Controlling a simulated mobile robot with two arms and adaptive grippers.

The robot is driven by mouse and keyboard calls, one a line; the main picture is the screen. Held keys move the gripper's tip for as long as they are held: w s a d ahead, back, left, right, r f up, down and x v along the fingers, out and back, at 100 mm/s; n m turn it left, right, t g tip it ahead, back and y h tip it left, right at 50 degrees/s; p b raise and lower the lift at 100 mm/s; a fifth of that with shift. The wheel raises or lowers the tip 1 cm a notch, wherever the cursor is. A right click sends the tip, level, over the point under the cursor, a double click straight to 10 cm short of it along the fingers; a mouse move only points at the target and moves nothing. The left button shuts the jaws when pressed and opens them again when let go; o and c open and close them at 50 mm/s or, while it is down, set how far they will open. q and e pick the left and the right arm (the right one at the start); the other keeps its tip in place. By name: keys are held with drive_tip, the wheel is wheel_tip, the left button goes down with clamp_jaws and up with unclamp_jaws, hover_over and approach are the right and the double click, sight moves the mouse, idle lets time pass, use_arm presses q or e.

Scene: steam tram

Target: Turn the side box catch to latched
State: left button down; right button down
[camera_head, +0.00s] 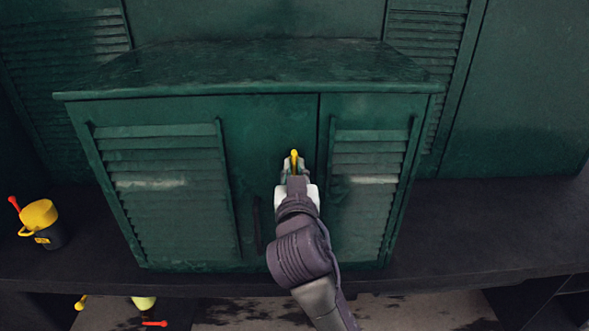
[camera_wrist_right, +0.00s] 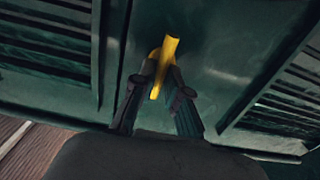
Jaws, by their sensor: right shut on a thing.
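The side box (camera_head: 180,106) is a dark green cabinet with two louvred doors, both closed. Its yellow catch (camera_head: 294,155) is on the left door near the seam between the doors and looks roughly upright. My right gripper (camera_head: 294,168) reaches up from below and is shut on the catch, hiding its lower part. In the right wrist view the yellow catch (camera_wrist_right: 168,50) stands up between the fingertips of my right gripper (camera_wrist_right: 160,80), tilted slightly right. My left gripper is not in view.
A dark ledge (camera_head: 450,225) runs under the box. A yellow and black can (camera_head: 40,222) with a red-tipped part stands on it at the left. Small yellow and red items (camera_head: 154,323) show below the ledge. The ledge right of the box is clear.

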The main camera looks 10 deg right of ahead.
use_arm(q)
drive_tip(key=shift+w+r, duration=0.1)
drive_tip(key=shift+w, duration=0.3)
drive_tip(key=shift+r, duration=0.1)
use_arm(e)
drive_tip(key=shift+n+p, duration=0.3)
drive_tip(key=shift+n, duration=0.1)
drive_tip(key=n+p, duration=0.2)
drive_tip(key=n, duration=0.1)
drive_tip(key=shift+a+r+n, duration=0.1)
drive_tip(key=shift+r+n, duration=0.05)
drive_tip(key=shift+n, duration=0.15)
drive_tip(key=n+p, duration=0.1)
drive_tip(key=n, duration=0.1)
drive_tip(key=shift+n+p, duration=0.4)
drive_tip(key=shift+a+n+p, duration=0.1)
drive_tip(key=shift+n+p, duration=0.2)
drive_tip(key=shift+n, duration=0.6)
drive_tip(key=n, duration=0.3)
drive_tip(key=shift+f+n, duration=0.25)
drive_tip(key=shift+n, duration=0.05)
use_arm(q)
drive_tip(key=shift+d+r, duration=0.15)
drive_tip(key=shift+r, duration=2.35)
use_arm(e)
drive_tip(key=shift+w+a+f+n, duration=0.1)
drive_tip(key=shift+f+n, duration=0.05)
drive_tip(key=shift+n, duration=2.45)
